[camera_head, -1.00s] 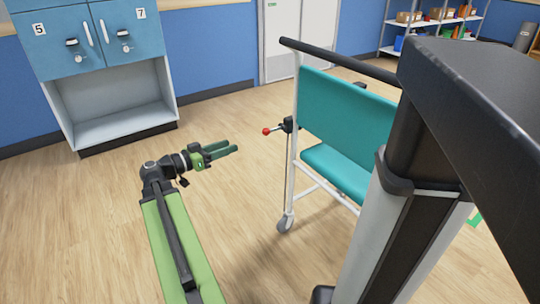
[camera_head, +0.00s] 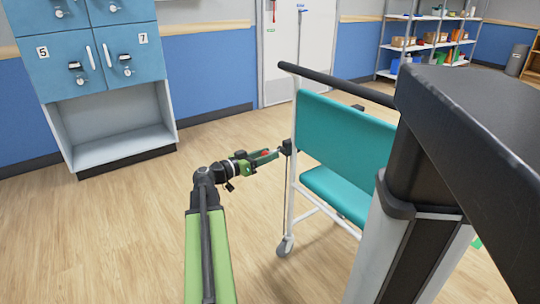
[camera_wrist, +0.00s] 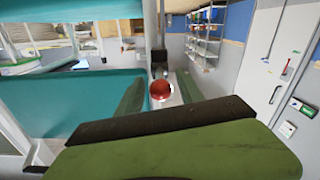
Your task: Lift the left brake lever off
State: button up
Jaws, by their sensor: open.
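The left brake lever ends in a red ball knob, which shows in the wrist view (camera_wrist: 160,90) between the two green fingers. Its rod runs back to a dark bracket (camera_head: 286,147) on the white frame of the teal wheeled chair (camera_head: 340,128). My gripper (camera_head: 266,156) is open, with its fingers on either side of the knob. In the wrist view there is a gap between the knob and each finger (camera_wrist: 160,92). In the head view the knob is partly hidden by the gripper.
A dark push bar (camera_head: 338,85) runs above the chair back. A large black and grey body part fills the right side. Blue lockers (camera_head: 95,62) stand at the left, and a shelf rack (camera_head: 430,42) at the back. The floor left of the chair is clear.

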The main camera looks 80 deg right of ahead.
jog(key=shift+x, duration=0.85)
grip_shut()
dwell(0.8)
